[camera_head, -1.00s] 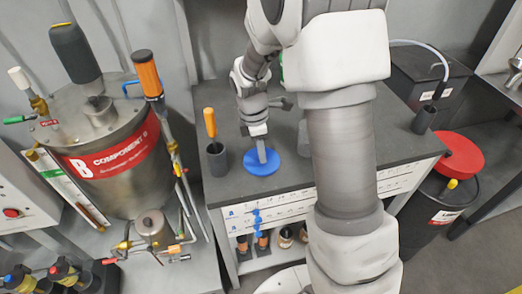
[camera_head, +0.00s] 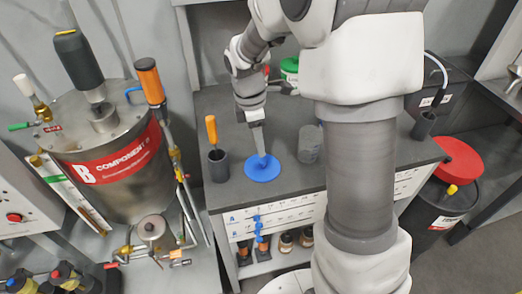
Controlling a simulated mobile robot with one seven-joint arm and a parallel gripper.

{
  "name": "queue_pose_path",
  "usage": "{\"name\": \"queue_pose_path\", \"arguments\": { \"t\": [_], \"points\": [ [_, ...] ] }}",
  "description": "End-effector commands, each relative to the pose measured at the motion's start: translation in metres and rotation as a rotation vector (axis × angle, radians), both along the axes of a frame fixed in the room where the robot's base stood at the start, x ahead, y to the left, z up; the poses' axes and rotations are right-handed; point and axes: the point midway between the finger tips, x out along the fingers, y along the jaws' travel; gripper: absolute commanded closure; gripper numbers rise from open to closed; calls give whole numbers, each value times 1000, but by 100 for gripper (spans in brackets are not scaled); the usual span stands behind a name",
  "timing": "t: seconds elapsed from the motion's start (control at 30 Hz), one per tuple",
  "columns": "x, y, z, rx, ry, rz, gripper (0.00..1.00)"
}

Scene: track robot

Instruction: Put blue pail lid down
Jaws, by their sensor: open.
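The blue pail lid (camera_head: 263,171) lies flat on the dark worktop (camera_head: 310,182), near its front edge. My gripper (camera_head: 262,152) points down over the lid, with its fingertips at or just above the lid's middle. It is open. From this angle I cannot tell whether the fingers still touch the lid or its handle.
A dark cup with an orange-handled tool (camera_head: 217,162) stands just left of the lid. A grey translucent container (camera_head: 310,145) stands to the right. A green-lidded container (camera_head: 289,68) is behind. My arm hides part of the right side of the worktop.

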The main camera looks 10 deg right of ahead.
Motion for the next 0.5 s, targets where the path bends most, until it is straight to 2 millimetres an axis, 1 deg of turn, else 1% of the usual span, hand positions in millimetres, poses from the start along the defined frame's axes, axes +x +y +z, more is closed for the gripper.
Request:
{"name": "queue_pose_path", "arguments": {
  "t": [0.03, 0.1, 0.2, 0.37, 0.47, 0.5],
  "points": [
    [1, 1, 13, 1, -3, 0, 44],
    [1, 3, 26, 1, -4, 0, 44],
    [1, 4, 39, 0, -1, -1, 44],
    [0, 6, 53, 1, -4, -8, 44],
    [-7, 5, 64, 5, -29, -58, 44],
    [-12, 4, 71, 10, -47, -95, 44]
  ]
}}
